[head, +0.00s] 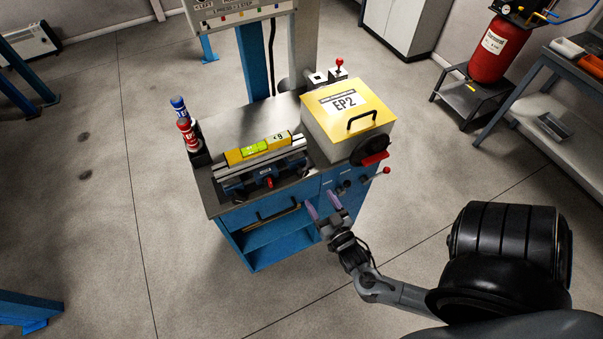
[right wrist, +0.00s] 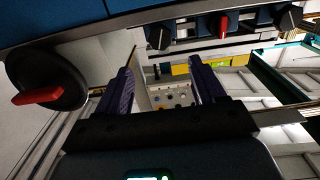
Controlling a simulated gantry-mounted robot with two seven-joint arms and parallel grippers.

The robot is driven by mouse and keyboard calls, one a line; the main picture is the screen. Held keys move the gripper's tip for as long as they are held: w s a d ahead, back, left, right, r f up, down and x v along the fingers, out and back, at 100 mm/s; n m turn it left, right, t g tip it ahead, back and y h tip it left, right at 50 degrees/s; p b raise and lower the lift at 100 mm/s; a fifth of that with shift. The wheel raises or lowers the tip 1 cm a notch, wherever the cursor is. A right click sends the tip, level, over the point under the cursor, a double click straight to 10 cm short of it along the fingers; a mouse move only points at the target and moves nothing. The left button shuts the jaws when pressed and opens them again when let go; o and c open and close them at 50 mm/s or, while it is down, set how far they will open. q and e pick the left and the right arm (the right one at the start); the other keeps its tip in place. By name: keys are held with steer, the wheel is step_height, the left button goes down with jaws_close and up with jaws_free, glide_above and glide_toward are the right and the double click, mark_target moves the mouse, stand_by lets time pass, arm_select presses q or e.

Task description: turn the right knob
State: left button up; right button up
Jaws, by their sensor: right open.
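The blue workbench front carries small dark knobs, the right one (head: 364,180) standing below a black round disc with a red handle (head: 374,158). In the right wrist view a row of small knobs shows along the top: a black one (right wrist: 160,37), a red one (right wrist: 224,26) and another black one (right wrist: 290,19). The disc (right wrist: 45,82) is large at left there. My right gripper (head: 323,204) is open and empty, in front of the bench, below and left of the right knob, apart from it. It also shows in the wrist view (right wrist: 163,78). My left gripper is out of view.
The floor in front is clear.

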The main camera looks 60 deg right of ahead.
mark_target(304, 174)
steer(key=x, duration=1)
steer(key=shift+w, duration=0.1)
steer(key=c, duration=1)
steer(key=m+p, duration=0.1)
steer(key=m, duration=0.1)
steer(key=shift+r+m, duration=0.15)
steer(key=shift+m, duration=0.15)
steer(key=m, duration=0.3)
steer(key=o, duration=1)
